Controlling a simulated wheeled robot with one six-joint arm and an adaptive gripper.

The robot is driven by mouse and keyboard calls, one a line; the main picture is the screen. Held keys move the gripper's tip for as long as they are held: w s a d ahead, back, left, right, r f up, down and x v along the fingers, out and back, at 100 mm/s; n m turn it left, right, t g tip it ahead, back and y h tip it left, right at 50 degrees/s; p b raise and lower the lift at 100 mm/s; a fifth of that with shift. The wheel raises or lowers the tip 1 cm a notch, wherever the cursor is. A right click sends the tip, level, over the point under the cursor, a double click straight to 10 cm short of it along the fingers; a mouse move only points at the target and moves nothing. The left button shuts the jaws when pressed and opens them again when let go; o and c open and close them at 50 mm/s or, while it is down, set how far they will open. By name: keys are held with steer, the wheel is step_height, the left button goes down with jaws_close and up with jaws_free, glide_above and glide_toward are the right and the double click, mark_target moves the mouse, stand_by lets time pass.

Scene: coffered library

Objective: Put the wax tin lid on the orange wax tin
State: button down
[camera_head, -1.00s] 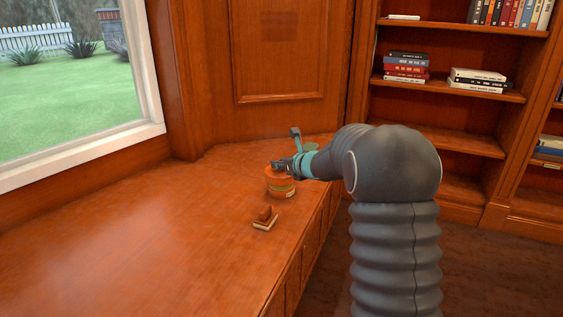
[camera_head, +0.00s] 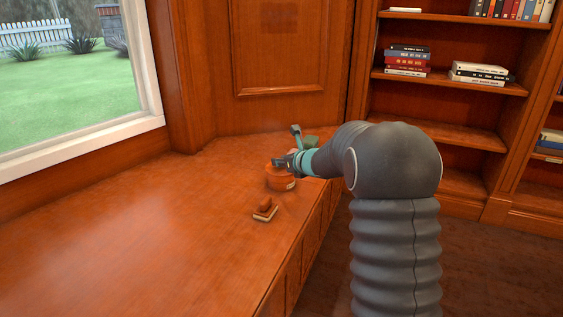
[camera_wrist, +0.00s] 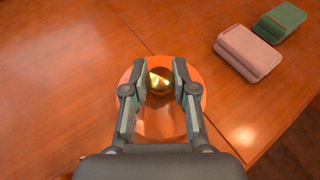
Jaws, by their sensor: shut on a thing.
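The orange wax tin (camera_head: 283,184) stands upright on the wooden window bench, with a small pale label on its side. The round orange wax tin lid (camera_head: 270,172) sits level at the top of the tin, with no clear gap visible between them. In the wrist view, the lid (camera_wrist: 160,125) is a copper-orange disc with a shiny gold knob (camera_wrist: 159,80). My gripper (camera_wrist: 160,77) is shut on this knob, one finger on each side. In the head view, my gripper (camera_head: 279,162) is over the tin. The lid hides the tin's rim from above.
A small block with a rounded orange-brown top (camera_head: 264,209) lies in front of the tin. A pink block (camera_wrist: 248,54) and a green block (camera_wrist: 280,22) lie beyond, near the bench edge. The bench to the left is clear.

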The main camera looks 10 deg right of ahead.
steer(key=shift+f+b, duration=0.7)
steer(key=shift+f+b, duration=0.3)
steer(key=shift+b, duration=0.1)
steer(key=shift+f+b, duration=0.25)
steer(key=shift+b, duration=0.1)
stand_by(0.5)
steer(key=c, duration=0.8)
jaws_free()
steer(key=shift+c, duration=0.2)
